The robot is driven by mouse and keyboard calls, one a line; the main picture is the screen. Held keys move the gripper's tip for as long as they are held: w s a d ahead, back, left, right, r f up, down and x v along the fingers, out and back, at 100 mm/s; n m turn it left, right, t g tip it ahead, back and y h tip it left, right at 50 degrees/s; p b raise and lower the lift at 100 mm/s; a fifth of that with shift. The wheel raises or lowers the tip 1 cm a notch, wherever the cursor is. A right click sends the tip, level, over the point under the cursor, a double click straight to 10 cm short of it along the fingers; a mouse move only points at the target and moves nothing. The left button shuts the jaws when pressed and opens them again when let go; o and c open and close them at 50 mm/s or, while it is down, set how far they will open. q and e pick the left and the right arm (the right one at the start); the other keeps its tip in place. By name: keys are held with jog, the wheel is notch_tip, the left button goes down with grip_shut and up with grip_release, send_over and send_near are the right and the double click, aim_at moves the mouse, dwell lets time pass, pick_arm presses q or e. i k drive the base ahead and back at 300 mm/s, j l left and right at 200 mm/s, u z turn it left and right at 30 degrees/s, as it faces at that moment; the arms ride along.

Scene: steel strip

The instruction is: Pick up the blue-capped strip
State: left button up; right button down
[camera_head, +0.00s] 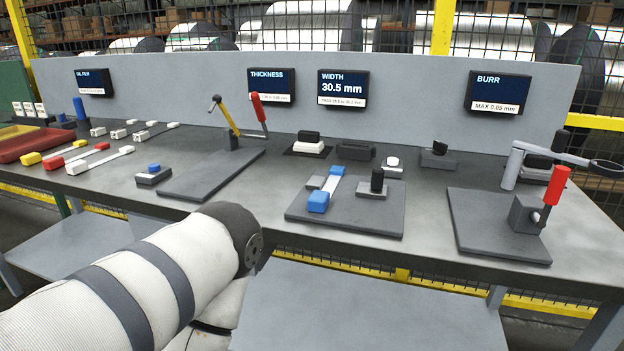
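The blue-capped strip (335,184) lies on the dark grey plate (300,207) of the width station, near the middle of the table. The strip appears clear of any gripper. Neither of my grippers shows.
Strips with yellow, red and white ends (100,159) lie at the table's left, beside a red tray (36,144). The thickness station's lever (258,106) stands left of the width plate. The burr station's red handle (556,185) stands right. The width display (342,88) reads 30.5 mm.

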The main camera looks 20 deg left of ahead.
aim_at(318, 201)
jog(key=i+j+z, duration=0.1)
jog(key=j+z, duration=0.2)
jog(key=j, duration=1.2)
